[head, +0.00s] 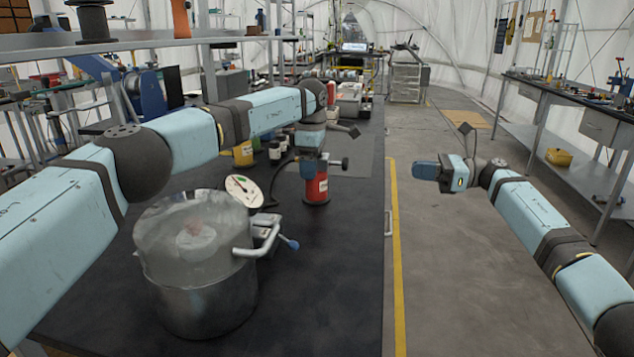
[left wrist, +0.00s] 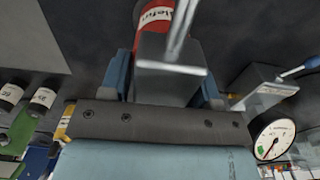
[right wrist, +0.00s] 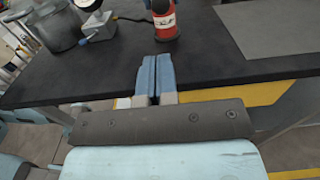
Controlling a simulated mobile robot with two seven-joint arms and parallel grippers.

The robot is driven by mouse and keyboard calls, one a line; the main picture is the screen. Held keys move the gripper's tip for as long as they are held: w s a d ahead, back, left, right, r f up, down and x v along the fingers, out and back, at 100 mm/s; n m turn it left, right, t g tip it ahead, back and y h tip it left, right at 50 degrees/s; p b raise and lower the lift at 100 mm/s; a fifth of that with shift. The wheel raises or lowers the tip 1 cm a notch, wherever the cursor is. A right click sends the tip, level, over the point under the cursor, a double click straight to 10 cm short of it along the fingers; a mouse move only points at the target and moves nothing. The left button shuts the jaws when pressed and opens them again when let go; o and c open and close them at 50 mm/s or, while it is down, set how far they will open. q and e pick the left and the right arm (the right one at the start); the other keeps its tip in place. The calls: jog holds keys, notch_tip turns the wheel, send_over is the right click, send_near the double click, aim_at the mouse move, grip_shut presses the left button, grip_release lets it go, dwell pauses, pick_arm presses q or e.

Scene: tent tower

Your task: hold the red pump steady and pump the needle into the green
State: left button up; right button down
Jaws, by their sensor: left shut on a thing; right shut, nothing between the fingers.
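The red pump (head: 317,188) stands upright on the dark bench; it also shows in the left wrist view (left wrist: 152,17) and the right wrist view (right wrist: 165,24). My left gripper (head: 312,158) is above the pump, shut on its grey top block (left wrist: 168,80). A shiny rod crosses that block. My right gripper (head: 426,170) is shut and empty, right of the pump past the bench edge; its fingers (right wrist: 155,78) touch each other. The round white gauge (head: 243,191) stands left of the pump. A green patch shows on its dial in the left wrist view (left wrist: 272,138); the exact needle reading is unclear.
A metal pot (head: 203,290) with a clear, domed upper part stands in front of the gauge. A silver clamp with a blue-tipped lever (head: 262,235) sits beside it. Several jars and a yellow can (head: 243,154) stand behind. The bench front right is clear.

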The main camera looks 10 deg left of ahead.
aim_at(345, 164)
jog(key=a, duration=1.4)
jog(key=shift+a, duration=0.15)
jog(key=shift+a, duration=1.65)
pick_arm(q)
jog(key=shift+d, duration=0.1)
pick_arm(e)
jog(key=d, duration=1.4)
jog(key=shift+d, duration=0.25)
pick_arm(q)
jog(key=o, duration=1.3)
jog(key=shift+c, duration=0.2)
